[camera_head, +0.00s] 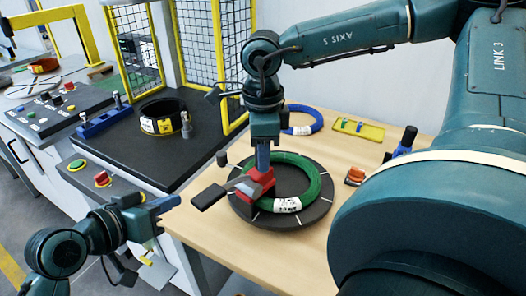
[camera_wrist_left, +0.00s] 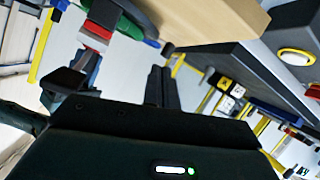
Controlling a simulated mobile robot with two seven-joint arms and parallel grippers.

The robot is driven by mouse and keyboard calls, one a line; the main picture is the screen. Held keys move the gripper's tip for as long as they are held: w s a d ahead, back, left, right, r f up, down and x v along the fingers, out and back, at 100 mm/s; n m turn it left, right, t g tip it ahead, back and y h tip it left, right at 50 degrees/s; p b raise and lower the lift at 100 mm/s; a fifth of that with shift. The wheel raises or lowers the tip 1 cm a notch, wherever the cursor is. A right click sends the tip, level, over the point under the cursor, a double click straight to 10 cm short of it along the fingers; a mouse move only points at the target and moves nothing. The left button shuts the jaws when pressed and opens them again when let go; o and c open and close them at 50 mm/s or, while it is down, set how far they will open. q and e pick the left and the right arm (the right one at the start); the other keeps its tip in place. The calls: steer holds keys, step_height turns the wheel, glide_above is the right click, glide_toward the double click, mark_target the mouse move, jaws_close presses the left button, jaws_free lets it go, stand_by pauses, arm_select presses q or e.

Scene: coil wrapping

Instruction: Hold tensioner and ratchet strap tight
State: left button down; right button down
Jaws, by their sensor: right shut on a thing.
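A red tensioner (camera_head: 259,182) with a grey lever and a black handle (camera_head: 208,197) sits at the left side of a green coil (camera_head: 310,192). The coil lies on a black round turntable (camera_head: 268,220). My right gripper (camera_head: 262,168) points down and is shut on the tensioner. My left gripper (camera_head: 166,204) is left of the handle, apart from it, beside the table edge. In the left wrist view its fingers (camera_wrist_left: 122,85) are spread and empty. The tensioner shows in that view too (camera_wrist_left: 97,30). I cannot make out a separate strap; a white printed label is on the coil.
A blue coil (camera_head: 304,121), a yellow tray (camera_head: 358,131) and an orange-black item (camera_head: 355,176) are on the wooden table (camera_head: 335,150). A black coil (camera_head: 163,117) lies on the dark bench at left, beside a yellow-framed mesh guard (camera_head: 202,45). A button panel (camera_head: 92,175) is close to my left gripper.

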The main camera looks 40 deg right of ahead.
mark_target(199, 200)
arm_select(q)
steer(key=s+d+r+m+g+y, duration=0.2)
steer(key=s+r+m+y, duration=0.25)
steer(key=r, duration=0.35)
steer(key=s+d+r+m+g+y, duration=0.2)
steer(key=s+r+m+y, duration=0.25)
steer(key=r, duration=0.35)
steer(key=shift+w+a+f, duration=0.1)
steer(key=shift+w+f, duration=0.1)
steer(key=shift+f, duration=1.7)
steer(key=shift+w+a+f, duration=0.1)
steer(key=shift+w+f, duration=0.05)
steer(key=shift+f, duration=1.75)
steer(key=shift+f, duration=0.1)
steer(key=shift+f, duration=2.5)
steer(key=shift+r, duration=2.55)
